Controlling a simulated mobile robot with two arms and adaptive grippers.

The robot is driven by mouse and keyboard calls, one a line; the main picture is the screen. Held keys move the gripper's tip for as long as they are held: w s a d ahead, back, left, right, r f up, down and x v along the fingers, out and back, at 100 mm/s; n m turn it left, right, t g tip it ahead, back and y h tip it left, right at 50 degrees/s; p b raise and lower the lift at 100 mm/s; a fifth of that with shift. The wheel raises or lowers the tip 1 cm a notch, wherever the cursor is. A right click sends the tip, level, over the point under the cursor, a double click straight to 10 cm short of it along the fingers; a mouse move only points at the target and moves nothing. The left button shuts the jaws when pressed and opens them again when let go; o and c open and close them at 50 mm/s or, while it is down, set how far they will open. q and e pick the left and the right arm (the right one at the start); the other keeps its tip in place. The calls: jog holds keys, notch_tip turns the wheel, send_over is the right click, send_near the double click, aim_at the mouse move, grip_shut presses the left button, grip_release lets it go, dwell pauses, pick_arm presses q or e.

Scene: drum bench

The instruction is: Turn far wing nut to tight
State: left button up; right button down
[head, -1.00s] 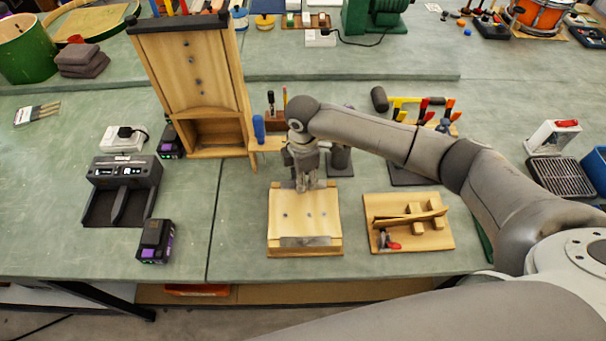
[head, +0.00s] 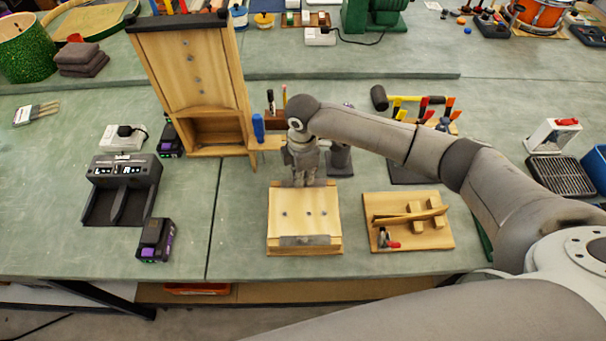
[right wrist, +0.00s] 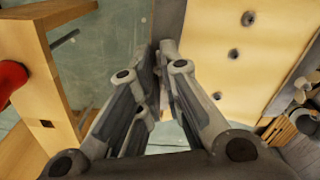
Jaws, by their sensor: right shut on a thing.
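A pale wooden block (head: 304,222) with dark studs on top sits near the front of the bench. It has a grey metal strip (head: 305,241) along its near edge and another at its far edge. My right gripper (head: 304,182) points down at the far edge of the block, its fingers close together. In the right wrist view the fingers (right wrist: 160,75) meet beside the far strip, next to the wooden surface with studs (right wrist: 235,60). The right gripper is shut on the far wing nut, which the fingers hide. My left gripper is not in view.
A tall wooden frame (head: 188,75) stands behind and left of the block. A wooden jig with a red-handled clamp (head: 408,235) lies to the right. A charger dock (head: 122,185) and a battery (head: 155,240) stand left. The bench between battery and block is clear.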

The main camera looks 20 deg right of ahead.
dwell(0.8)
jog(key=c, duration=1.5)
grip_release()
notch_tip(320, 180, up, 12)
